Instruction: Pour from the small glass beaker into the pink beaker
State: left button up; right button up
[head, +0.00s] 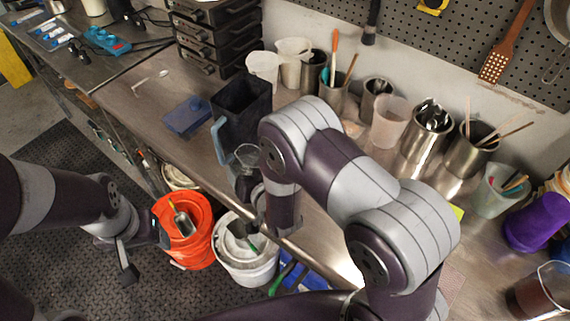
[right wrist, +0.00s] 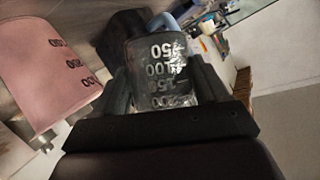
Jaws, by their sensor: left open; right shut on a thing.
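The small glass beaker (right wrist: 165,72), clear with white volume marks, is held between the fingers of my right gripper (right wrist: 160,95). In the head view the glass beaker (head: 246,155) shows beside my right arm, above the bench's front edge. It looks tilted in the right wrist view; I cannot make out its contents. The pink beaker (right wrist: 50,72), with dark marks, stands left of the glass beaker in the right wrist view, apart from it. My left gripper (head: 145,252) is open and empty near an orange bucket.
A black pitcher (head: 238,110) with a blue handle stands close behind the glass beaker. Steel containers (head: 427,138) and a translucent cup (head: 390,122) line the back. An orange bucket (head: 187,240) and a white bucket (head: 245,265) stand below the bench edge.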

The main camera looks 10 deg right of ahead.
aim_at(252, 164)
jog(key=shift+d+r+m+p, duration=0.15)
jog(key=shift+d+r+m, duration=0.1)
jog(key=shift+r, duration=0.25)
jog(key=shift+d+r+m+p, duration=0.15)
jog(key=shift+d+r, duration=0.05)
jog(key=shift+r, duration=0.3)
jog(key=shift+d+r+m+t+y+p, duration=0.35)
jog(key=shift+r+m+y, duration=0.2)
jog(key=shift+r, duration=0.3)
jog(key=shift+d+f+m+t+y+b, duration=0.1)
jog(key=shift+f+m+t+y+b, duration=0.4)
jog(key=shift+b, duration=0.4)
jog(key=shift+d+f+m+t+y+b, duration=0.1)
jog(key=shift+f+m+y+b, duration=0.2)
jog(key=shift+m+b, duration=0.45)
dwell(2.2)
jog(key=shift+r+m+y+b, duration=0.25)
jog(key=shift+r+m+b, duration=0.15)
jog(key=shift+r, duration=0.1)
dwell(1.8)
